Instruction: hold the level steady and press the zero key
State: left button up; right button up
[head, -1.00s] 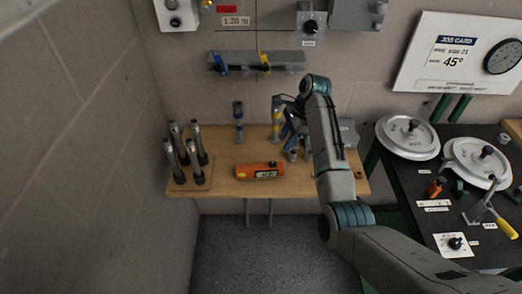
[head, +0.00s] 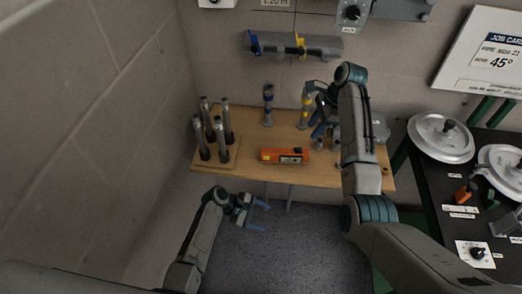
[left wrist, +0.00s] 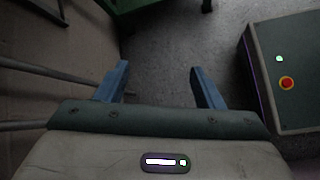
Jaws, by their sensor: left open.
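The orange level (head: 270,155) lies flat on the wooden shelf, near its front edge, with a small display on its front face. A separate zero key cannot be made out at this size. My left gripper (head: 258,214) is open and empty, in front of and below the shelf edge, apart from the level. In the left wrist view its blue fingers (left wrist: 160,80) stand wide apart over bare floor. My right gripper (head: 318,128) hangs over the shelf, behind and right of the level. Its fingers are partly hidden by its arm and small stands, so its opening is unclear.
Several dark upright cylinders (head: 222,125) stand on a board at the shelf's left. A black bench (head: 440,185) with white discs is at the right. A green-lit box (left wrist: 290,60) shows in the wrist view.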

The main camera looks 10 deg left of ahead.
aim_at(278, 152)
pick_arm(q)
jog(key=w+d+r+h, duration=0.1)
jog(key=w+d+r, duration=0.1)
jog(key=r, duration=0.4)
jog(key=w+d+r+h, duration=0.2)
jog(key=r, duration=0.4)
jog(key=w+a+r+n, duration=0.1)
jog(key=w+r, duration=0.1)
jog(key=w+a+r+t, duration=0.1)
jog(key=w, duration=0.1)
jog(key=w+a+r+n+t, duration=0.1)
jog(key=w+r, duration=0.1)
jog(key=shift+w+r+n, duration=0.2)
jog(key=shift+r+n, duration=0.1)
jog(key=w, duration=0.1)
jog(key=w+a+r+n+t, duration=0.1)
jog(key=w+a+n+y, duration=0.1)
jog(key=shift+w+a+r+t, duration=0.15)
jog(key=shift+w+r+t, duration=0.15)
jog(key=shift+t, duration=0.1)
jog(key=shift+w+d+f, duration=0.1)
jog(key=shift+w+d, duration=0.05)
jog(key=shift+d, duration=0.05)
jog(key=x, duration=0.6)
jog(key=shift+w+d+f, duration=0.2)
jog(key=shift+d, duration=0.1)
